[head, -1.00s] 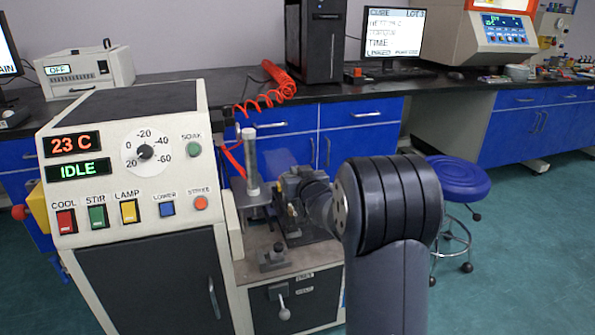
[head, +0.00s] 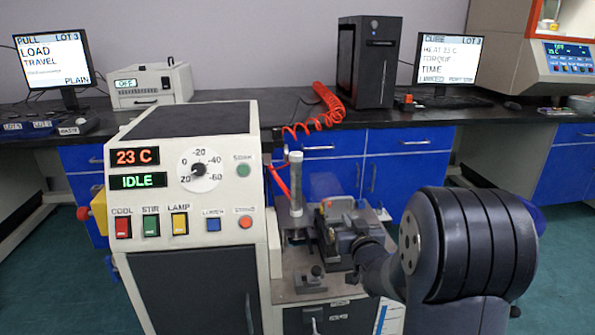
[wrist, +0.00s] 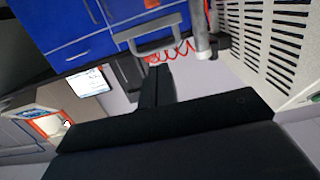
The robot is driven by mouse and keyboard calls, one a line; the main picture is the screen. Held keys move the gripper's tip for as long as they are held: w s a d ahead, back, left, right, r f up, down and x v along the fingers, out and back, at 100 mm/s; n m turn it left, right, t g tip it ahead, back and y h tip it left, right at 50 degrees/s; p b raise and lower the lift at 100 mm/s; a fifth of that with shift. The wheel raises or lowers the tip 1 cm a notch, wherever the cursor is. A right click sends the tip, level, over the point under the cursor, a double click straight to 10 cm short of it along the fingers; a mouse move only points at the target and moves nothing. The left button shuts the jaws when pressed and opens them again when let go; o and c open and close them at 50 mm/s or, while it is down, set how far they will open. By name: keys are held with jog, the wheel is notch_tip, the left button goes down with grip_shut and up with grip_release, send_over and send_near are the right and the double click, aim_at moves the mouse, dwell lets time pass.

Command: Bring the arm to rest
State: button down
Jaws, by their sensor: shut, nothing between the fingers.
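My arm (head: 468,245) shows at the right of the head view as a large dark ribbed joint, with a grey link reaching left toward the bench beside the test machine. The far end overlaps grey fixtures there, so its fingertips are hard to make out in the head view. In the wrist view my gripper (wrist: 156,82) shows as dark fingers closed together with nothing between them. Blue drawers, a red coiled hose and a monitor lie beyond them, with a vented light panel at the right.
The white test machine (head: 190,225) reads 23 C and IDLE. An upright pale cylinder (head: 296,183) and a small grey block fixture (head: 312,280) stand on its side bench, close to my arm. Behind are the dark counter (head: 230,112), a black tower (head: 366,62) and the red coiled hose (head: 325,103).

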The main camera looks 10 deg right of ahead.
notch_tip(320, 180, up, 4)
send_over(338, 215)
jog(key=s, duration=0.2)
jog(key=shift+w+d+r+b, duration=0.1)
jog(key=shift+w+r+b, duration=0.1)
jog(key=shift+b, duration=0.2)
jog(key=shift+w+d+f+b, duration=0.1)
jog(key=shift+w+f+b, duration=0.4)
jog(key=shift+w+f, duration=0.25)
jog(key=shift+f, duration=0.55)
